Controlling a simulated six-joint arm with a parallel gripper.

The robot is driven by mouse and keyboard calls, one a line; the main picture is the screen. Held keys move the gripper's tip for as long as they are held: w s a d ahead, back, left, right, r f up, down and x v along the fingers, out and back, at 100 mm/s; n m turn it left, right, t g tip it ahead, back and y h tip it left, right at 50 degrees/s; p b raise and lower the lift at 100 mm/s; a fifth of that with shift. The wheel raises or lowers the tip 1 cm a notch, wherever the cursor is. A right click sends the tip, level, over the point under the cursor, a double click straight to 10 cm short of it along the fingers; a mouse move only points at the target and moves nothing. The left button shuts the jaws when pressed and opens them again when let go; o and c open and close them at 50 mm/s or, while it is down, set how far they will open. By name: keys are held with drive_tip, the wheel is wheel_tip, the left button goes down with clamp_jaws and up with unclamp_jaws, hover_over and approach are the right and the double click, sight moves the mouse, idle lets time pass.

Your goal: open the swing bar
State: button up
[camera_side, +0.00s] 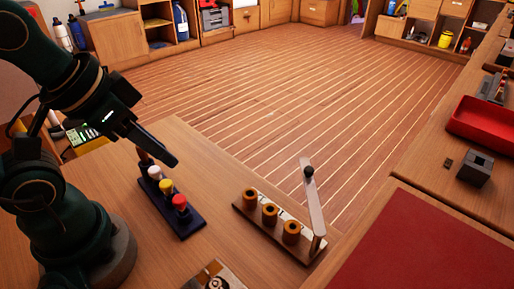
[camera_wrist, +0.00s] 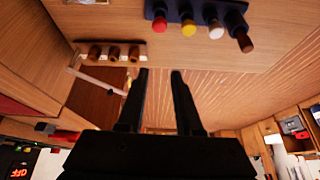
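The swing bar (camera_side: 313,205) is a pale flat bar with a black knob (camera_side: 309,172) near its far end. Its near end meets the right end of a wooden rack (camera_side: 243,231) that holds three brown hollow cylinders (camera_side: 269,213). The bar angles away from the row of cylinders; I cannot tell how far it is raised. In the wrist view the bar (camera_wrist: 100,80) lies left of my fingers, below the rack. My gripper (camera_side: 172,161) is in the air above the left of the bench, well apart from the bar. In the wrist view its fingers (camera_wrist: 160,73) are apart and empty.
A dark blue block (camera_side: 178,221) with white, yellow, red and brown-topped pegs stands below my gripper, left of the rack. A red mat (camera_side: 420,250) lies to the right. A red tray (camera_side: 484,124) and a grey block (camera_side: 475,169) sit farther right. The floor beyond is clear.

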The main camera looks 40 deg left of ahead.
drive_tip(key=shift+n, duration=0.3)
clamp_jaws()
drive_tip(key=w+d+r+n+g+h, duration=0.2)
drive_tip(key=w+d+r+n+h, duration=0.3)
drive_tip(key=n, duration=0.8)
drive_tip(key=w+a+n+h, duration=0.1)
drive_tip(key=w+n+h, duration=0.1)
drive_tip(key=w+n, duration=0.5)
drive_tip(key=n+g, duration=0.1)
drive_tip(key=n, duration=0.1)
approach(305, 175)
wheel_tip(305, 175, down, 3)
drive_tip(key=a, duration=0.1)
drive_tip(key=shift+h, duration=0.4)
drive_tip(key=shift+w+d+f, duration=0.2)
drive_tip(key=shift+d+f, duration=0.05)
drive_tip(key=shift+d, duration=0.4)
drive_tip(key=shift+w+d+f, duration=0.15)
drive_tip(key=shift+d+f, duration=0.05)
drive_tip(key=shift+d, duration=0.4)
drive_tip(key=shift+w+d+f, duration=0.2)
drive_tip(key=shift+d+f, duration=0.05)
drive_tip(key=shift+d, duration=0.4)
